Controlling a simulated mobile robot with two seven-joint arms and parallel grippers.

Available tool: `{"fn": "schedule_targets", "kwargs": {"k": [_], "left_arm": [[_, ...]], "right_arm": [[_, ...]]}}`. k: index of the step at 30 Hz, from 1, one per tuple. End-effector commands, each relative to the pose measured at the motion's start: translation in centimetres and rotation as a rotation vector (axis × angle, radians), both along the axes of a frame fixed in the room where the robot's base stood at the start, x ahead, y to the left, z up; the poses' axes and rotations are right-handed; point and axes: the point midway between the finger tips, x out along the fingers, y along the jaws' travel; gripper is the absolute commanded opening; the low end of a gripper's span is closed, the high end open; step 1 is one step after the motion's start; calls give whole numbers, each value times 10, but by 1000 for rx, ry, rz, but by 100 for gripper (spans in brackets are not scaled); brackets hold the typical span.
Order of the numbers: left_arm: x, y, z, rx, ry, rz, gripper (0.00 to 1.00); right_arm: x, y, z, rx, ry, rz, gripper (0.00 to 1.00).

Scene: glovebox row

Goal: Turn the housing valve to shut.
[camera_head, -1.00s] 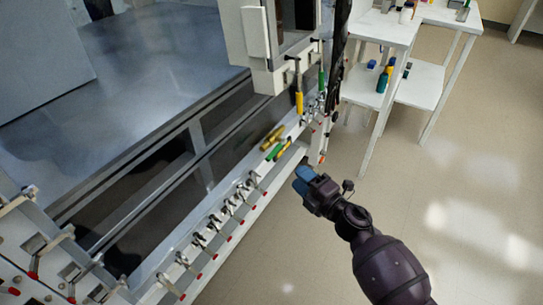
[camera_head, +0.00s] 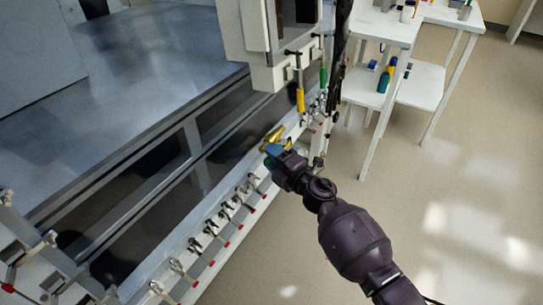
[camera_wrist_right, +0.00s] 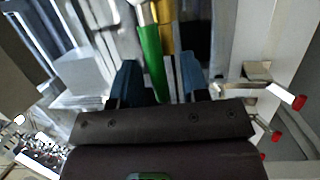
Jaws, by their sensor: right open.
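My right gripper (camera_head: 272,152) has blue fingers and is at the low handles on the ledge. In the right wrist view a green handle (camera_wrist_right: 150,58) lies between the open fingers of my gripper (camera_wrist_right: 159,80), with a gap on each side. A yellow handle (camera_wrist_right: 166,38) is just beyond it. In the head view the low yellow handle (camera_head: 275,136) shows past my fingertips, and the green one is mostly hidden. A yellow handle (camera_head: 300,101) and a green handle (camera_head: 323,77) hang higher on the housing. I cannot tell which handle is the housing valve. My left gripper is not seen.
A row of metal latches with red tips (camera_head: 226,211) runs along the ledge below my gripper. White tables with bottles (camera_head: 384,82) stand at the upper right. The floor (camera_head: 470,190) on the right is clear.

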Motion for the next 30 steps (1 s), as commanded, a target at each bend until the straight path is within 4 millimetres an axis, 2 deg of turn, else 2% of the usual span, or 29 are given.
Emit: {"fn": "schedule_targets", "kwargs": {"k": [10, 18, 30], "left_arm": [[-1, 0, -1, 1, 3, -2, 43], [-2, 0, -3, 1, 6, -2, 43], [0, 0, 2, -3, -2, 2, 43]], "right_arm": [[2, 2, 1, 0, -1, 0, 41], [2, 2, 1, 0, -1, 0, 0], [3, 2, 5, 8, 11, -2, 0]]}}
